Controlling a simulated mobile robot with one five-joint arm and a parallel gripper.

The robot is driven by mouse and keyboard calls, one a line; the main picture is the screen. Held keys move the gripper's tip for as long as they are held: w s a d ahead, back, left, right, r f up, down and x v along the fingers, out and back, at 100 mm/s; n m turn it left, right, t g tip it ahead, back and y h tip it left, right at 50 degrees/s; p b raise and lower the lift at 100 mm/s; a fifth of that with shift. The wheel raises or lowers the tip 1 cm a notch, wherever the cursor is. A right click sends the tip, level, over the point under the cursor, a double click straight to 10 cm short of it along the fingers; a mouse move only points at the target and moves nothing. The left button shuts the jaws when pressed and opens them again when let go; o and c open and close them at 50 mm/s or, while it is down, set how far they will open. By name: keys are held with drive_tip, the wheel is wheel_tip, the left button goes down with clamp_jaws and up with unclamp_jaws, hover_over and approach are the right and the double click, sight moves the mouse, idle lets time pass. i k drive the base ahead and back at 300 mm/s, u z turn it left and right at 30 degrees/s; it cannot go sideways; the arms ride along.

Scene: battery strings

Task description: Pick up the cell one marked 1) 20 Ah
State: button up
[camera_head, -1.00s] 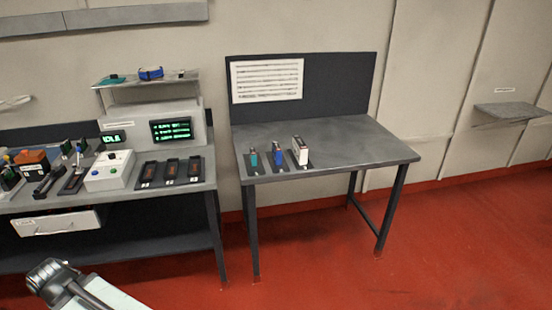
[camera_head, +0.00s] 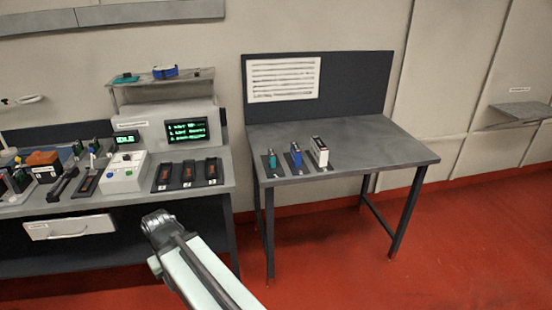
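Three cells stand upright on dark pads along the front left of the right-hand table: a teal cell (camera_head: 271,160), a blue cell (camera_head: 296,154) and a taller white cell (camera_head: 319,152). Their markings are too small to read, so I cannot tell which is marked 1) 20 Ah. My arm rises from the bottom edge, in front of the left bench and below and left of the cells, apart from them. A grey rounded joint shows at its upper end. No gripper fingers can be made out.
The right-hand table (camera_head: 385,152) is clear behind and right of the cells. The left bench (camera_head: 130,193) holds several dark slots (camera_head: 187,173), a white button box (camera_head: 122,171), a lit display (camera_head: 187,131) and loose items. Red floor (camera_head: 330,255) is open before the table.

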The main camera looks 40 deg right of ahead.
sight(271, 155)
drive_tip(key=i, duration=0.9)
drive_tip(key=u, duration=0.05)
